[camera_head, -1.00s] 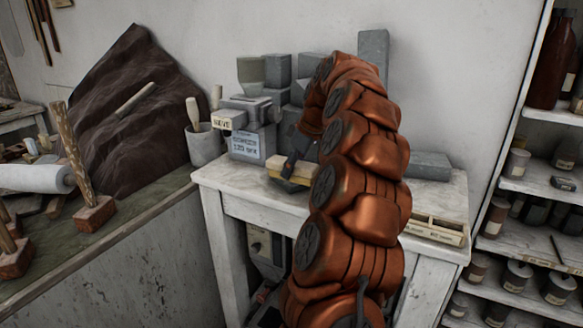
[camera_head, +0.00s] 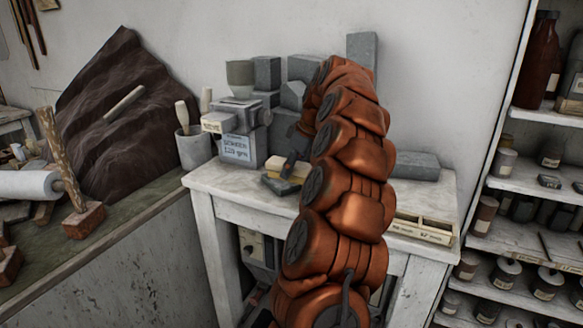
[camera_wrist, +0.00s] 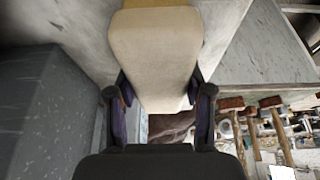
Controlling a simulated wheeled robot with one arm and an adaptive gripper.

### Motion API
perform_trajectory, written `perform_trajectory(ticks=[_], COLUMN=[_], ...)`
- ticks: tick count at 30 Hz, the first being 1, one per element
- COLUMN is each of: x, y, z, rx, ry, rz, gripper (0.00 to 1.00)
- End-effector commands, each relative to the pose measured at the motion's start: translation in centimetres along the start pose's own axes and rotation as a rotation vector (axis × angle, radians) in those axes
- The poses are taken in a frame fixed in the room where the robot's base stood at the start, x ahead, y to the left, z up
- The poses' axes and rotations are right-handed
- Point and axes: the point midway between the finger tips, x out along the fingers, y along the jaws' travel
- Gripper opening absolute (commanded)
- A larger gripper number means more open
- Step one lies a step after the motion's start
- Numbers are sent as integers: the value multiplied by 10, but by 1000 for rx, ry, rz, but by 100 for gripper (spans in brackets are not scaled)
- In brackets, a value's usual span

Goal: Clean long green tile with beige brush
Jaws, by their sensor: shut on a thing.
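The beige brush (camera_head: 283,169) is clasped in my gripper (camera_head: 292,161) over the left part of the white table. In the wrist view the pale brush (camera_wrist: 155,48) fills the space between the two dark fingers of my gripper (camera_wrist: 160,92). A flat dark green tile (camera_head: 279,187) lies on the tabletop just below the brush. Only its near edge and left part show; the brush and gripper hide the rest. I cannot tell whether the brush touches it.
A grey machine (camera_head: 239,125) with a paper label stands left of the brush, with grey stone blocks (camera_head: 267,73) behind. A grey slab (camera_head: 416,165) and a divided wooden tray (camera_head: 422,229) lie at the right of the table (camera_head: 225,191). Shelves of jars stand further right.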

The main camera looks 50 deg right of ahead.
Motion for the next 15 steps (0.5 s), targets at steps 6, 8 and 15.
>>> perform_trajectory(ticks=[6,8,15], x=[3,4,8], y=[0,0,0], z=[1,2,3], rx=[0,0,0], ry=[0,0,0], rz=[0,0,-1], gripper=[23,23,23])
